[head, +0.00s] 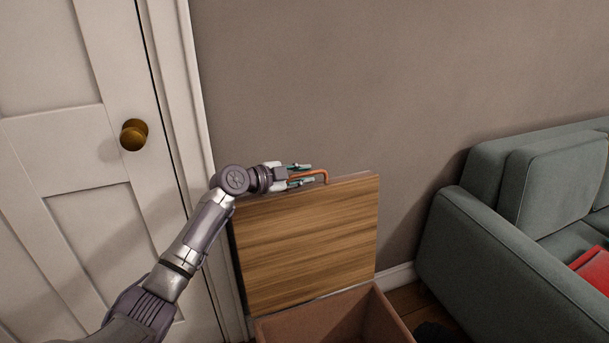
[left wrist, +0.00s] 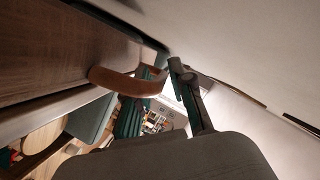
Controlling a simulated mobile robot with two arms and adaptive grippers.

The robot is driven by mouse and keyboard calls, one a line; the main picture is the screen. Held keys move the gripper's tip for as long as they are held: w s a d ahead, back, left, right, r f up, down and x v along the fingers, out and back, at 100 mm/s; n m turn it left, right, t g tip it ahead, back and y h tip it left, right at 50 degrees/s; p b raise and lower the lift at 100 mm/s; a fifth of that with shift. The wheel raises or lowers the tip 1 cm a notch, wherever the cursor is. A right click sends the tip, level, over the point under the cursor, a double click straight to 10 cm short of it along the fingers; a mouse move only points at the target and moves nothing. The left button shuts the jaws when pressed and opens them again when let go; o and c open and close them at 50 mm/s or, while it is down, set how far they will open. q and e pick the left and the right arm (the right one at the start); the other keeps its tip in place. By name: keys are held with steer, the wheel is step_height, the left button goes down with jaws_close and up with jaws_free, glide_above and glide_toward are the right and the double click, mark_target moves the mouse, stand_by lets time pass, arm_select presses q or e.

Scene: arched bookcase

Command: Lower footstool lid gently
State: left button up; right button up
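The footstool lid (head: 310,240) stands upright and open, its wood-grain face toward me. The footstool box (head: 330,315) is below it, cut off by the bottom edge. A brown-orange strap handle (head: 325,173) sits on the lid's top edge. My left gripper (head: 305,175) is at that edge with its teal fingers apart, and the strap reaches in between them. In the left wrist view, the curved strap (left wrist: 118,83) comes from the lid (left wrist: 60,50) to the fingers, which have a gap between them. Whether they touch the strap is unclear. My right gripper is not in view.
A white door with a brass knob (head: 134,135) is at the left. A grey-green sofa (head: 500,245) with a red cushion (head: 597,268) stands at the right. A plain wall (head: 370,80) is behind the lid. A narrow strip of floor shows between the footstool and sofa.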

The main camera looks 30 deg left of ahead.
arm_select(q)
steer(key=shift+w+d, duration=0.15)
steer(key=shift+w, duration=0.15)
steer(key=shift+f, duration=0.1)
jaws_close()
